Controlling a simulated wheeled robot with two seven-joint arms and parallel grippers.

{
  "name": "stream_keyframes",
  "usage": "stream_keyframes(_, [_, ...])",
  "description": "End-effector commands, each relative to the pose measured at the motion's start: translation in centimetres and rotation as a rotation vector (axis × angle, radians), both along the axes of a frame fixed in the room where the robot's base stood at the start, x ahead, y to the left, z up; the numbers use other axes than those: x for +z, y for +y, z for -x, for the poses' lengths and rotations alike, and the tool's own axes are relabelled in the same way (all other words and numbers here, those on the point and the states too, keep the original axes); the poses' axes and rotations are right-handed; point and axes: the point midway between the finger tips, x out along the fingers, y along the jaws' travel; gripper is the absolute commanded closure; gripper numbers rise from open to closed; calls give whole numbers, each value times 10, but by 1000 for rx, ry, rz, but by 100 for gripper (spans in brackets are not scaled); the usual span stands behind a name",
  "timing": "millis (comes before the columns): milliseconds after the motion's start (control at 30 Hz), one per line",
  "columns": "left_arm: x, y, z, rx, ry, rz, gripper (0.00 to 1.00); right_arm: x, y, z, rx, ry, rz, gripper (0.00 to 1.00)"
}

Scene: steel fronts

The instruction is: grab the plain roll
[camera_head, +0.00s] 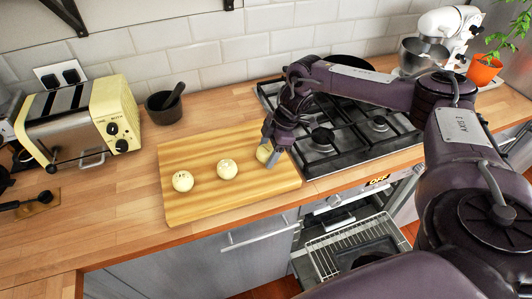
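Three pale round rolls sit on a wooden cutting board (215,200). The left roll (182,181) shows dark specks on top. The middle roll (227,169) shows a few faint marks. The right roll (263,153) looks plain on the part that shows; the rest is hidden by my gripper. My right gripper (268,149) reaches down at the board's right side, with its fingers at this right roll. I cannot tell whether they press on it or stand open around it. My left gripper is out of view.
A gas hob (335,153) lies right of the board, under my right arm. Below the hob, the oven is open with a wire rack (350,245) showing.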

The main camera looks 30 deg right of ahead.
Motion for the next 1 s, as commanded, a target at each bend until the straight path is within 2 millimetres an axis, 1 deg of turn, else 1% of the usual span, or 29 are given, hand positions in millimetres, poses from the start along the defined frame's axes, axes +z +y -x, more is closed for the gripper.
stream_keyframes(33, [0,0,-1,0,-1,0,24,0,0,0,0,0,0,45])
stream_keyframes(100, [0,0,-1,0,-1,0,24,0,0,0,0,0,0,54])
stream_keyframes(167, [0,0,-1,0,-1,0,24,0,0,0,0,0,0,61])
stream_keyframes(467, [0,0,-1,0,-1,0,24,1,0,0,0,-1,-1,62])
stream_keyframes(633, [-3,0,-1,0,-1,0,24,10,0,-1,0,-4,-1,62])
stream_keyframes(767, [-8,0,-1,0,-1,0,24,27,0,-1,0,-5,-1,62])
stream_keyframes(867, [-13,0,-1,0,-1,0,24,47,0,-2,1,-6,-1,62])
stream_keyframes(1000, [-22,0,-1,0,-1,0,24,82,0,-2,0,-8,-1,62])
